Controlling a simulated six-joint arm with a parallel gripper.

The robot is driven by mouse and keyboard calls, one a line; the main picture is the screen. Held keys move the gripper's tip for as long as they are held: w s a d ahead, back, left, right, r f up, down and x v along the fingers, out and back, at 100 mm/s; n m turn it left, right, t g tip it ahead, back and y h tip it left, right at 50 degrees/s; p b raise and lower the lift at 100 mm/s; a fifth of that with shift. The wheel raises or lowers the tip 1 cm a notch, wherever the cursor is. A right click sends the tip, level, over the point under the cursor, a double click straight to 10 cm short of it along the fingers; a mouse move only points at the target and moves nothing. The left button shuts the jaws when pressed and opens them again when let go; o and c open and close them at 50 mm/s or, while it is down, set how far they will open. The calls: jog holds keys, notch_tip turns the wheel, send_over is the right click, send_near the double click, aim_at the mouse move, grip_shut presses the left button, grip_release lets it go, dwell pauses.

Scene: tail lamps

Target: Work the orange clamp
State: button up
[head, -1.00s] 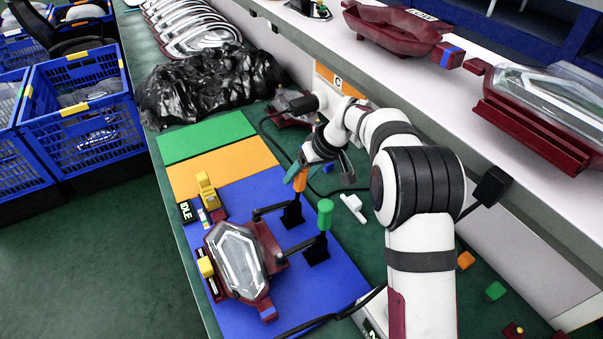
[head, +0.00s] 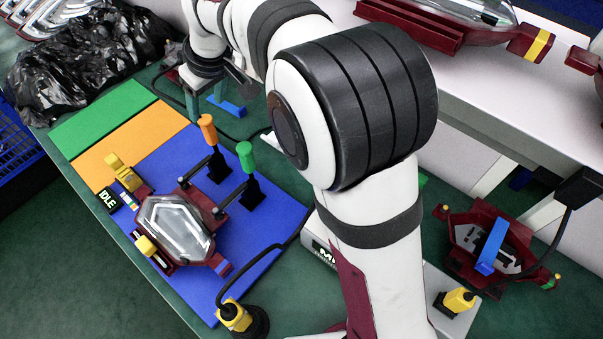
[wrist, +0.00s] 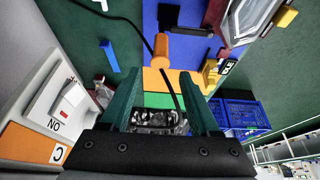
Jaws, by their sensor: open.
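The orange clamp (head: 207,128) stands on the blue mat behind the lamp, its orange handle pointing up from a black base. In the wrist view its orange handle (wrist: 161,50) shows just beyond my fingertips, between their lines. My gripper (head: 206,101) is behind the handle in the head view, with its teal fingers apart and nothing between them. It also shows open in the wrist view (wrist: 162,84). The green-handled clamp (head: 246,155) stands upright to the right. The clear, dark-red-framed tail lamp (head: 175,228) lies on the mat, with both clamp arms reaching to its edge.
An IDLE sign (head: 110,200) and yellow clips stand left of the lamp. A blue block (head: 228,106) lies near my gripper. Black plastic wrap (head: 85,60) lies at the back left. A black cable (head: 270,250) crosses the mat's right side. Another dark-red housing (head: 490,245) sits at right.

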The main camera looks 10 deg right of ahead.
jog(key=v, duration=0.5)
jog(key=s+d+f+m+g+h, duration=0.1)
jog(key=s+d+f+m+g, duration=0.1)
jog(key=s+d+m, duration=0.7)
jog(key=s+d, duration=0.5)
jog(key=s, duration=0.4)
jog(key=shift+s+d+f, duration=0.2)
jog(key=shift+f, duration=0.1)
